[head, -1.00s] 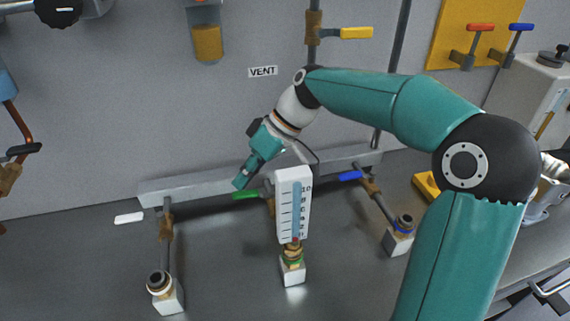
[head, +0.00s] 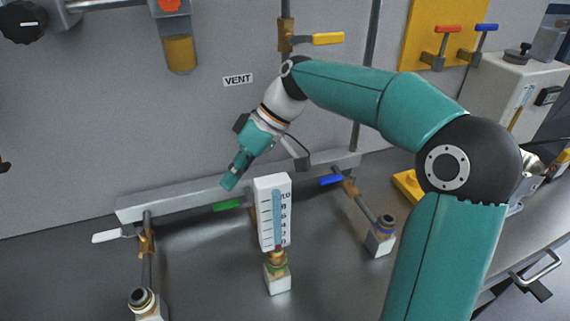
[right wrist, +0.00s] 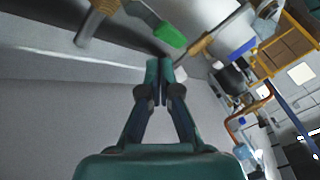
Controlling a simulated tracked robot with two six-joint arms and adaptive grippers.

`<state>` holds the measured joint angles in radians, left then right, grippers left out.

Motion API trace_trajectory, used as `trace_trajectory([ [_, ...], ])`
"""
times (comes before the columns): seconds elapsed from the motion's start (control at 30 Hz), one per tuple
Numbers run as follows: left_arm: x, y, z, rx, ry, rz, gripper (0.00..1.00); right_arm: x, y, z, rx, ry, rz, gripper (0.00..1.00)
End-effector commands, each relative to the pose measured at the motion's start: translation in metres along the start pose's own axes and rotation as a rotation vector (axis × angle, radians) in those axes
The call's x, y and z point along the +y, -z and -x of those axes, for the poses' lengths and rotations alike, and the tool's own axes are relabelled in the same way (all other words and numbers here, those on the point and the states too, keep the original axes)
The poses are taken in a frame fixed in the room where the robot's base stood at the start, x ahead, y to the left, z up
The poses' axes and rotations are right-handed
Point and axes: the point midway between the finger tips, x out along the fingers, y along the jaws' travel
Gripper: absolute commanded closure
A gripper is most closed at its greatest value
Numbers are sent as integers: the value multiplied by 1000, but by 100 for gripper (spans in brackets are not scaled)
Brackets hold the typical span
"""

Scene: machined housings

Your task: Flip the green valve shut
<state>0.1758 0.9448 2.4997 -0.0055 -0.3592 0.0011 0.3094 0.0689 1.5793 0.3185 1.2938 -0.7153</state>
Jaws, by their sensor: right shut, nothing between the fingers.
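The green valve handle (head: 228,206) sticks out to the left in the head view, in front of the grey rail and partly behind the white gauge (head: 272,215). Its valve body is mostly hidden by that gauge. My right gripper (head: 230,183) points down just above the green handle, with a small gap in the picture. In the right wrist view the shut fingertips (right wrist: 159,66) are close to the end of the green handle (right wrist: 168,35), and nothing is between them. I cannot tell for sure whether they touch it. My left gripper is not in view.
A white-handled valve (head: 108,236) stands to the left and a blue-handled valve (head: 331,181) to the right on the same rail (head: 185,198). A yellow-handled valve (head: 328,39) is on the wall above. Bare bench lies between the pipe stubs.

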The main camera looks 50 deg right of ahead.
Motion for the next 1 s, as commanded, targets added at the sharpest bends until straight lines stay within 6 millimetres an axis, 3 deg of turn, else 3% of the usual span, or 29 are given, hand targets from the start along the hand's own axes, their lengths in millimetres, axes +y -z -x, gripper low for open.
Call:
trace_trajectory([
  [0.2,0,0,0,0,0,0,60,32,-30,30,1,-4,-9,100],
  [0.5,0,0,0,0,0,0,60,61,-60,62,-1,-1,-5,100],
  [1.0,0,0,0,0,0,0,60,67,-67,69,-2,0,-2,100],
])
